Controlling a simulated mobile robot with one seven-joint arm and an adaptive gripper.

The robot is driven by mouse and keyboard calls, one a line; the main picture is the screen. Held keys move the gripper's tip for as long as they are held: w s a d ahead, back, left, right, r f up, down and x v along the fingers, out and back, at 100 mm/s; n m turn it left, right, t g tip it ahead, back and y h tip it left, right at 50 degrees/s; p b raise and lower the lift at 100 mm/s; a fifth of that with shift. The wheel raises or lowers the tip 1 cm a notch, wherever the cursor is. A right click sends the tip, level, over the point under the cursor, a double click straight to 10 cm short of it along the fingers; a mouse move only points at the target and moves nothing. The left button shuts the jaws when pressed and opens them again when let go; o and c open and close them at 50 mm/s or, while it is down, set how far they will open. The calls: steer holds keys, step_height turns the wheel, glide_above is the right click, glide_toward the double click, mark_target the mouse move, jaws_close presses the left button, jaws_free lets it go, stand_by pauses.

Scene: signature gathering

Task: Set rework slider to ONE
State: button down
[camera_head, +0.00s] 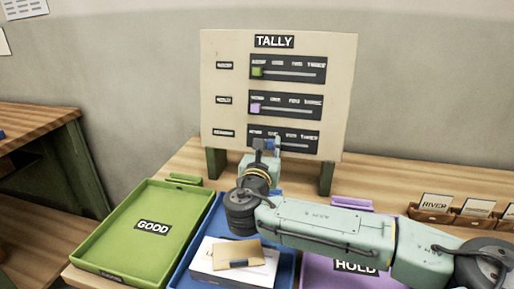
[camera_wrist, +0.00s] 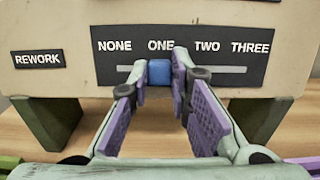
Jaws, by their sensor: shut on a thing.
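The tally board (camera_head: 216,50) stands upright at the back of the table, with three slider rows. The lowest row is the rework slider, marked by the REWORK label (camera_wrist: 37,59). Its black panel (camera_wrist: 110,72) reads NONE, ONE, TWO, THREE above a grey track (camera_wrist: 225,69). The blue rework knob (camera_wrist: 159,72) sits on the track directly under ONE. My gripper (camera_wrist: 160,75) is shut on the blue knob, one fingertip on each side. In the head view my gripper (camera_head: 268,145) is at the bottom row and partly hides its panel.
The green knob (camera_head: 257,72) and purple knob (camera_head: 255,108) sit at the left ends of their tracks above. A green GOOD tray (camera_head: 100,225), a blue tray (camera_head: 180,270) holding a white box (camera_head: 215,270), and a purple HOLD tray (camera_head: 320,277) lie in front. Card holders (camera_head: 432,215) stand right.

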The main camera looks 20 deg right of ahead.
steer(key=shift+d, duration=0.1)
steer(key=c, duration=1.5)
jaws_free()
steer(key=shift+s, duration=0.1)
steer(key=v, duration=0.7)
steer(key=shift+s, duration=0.15)
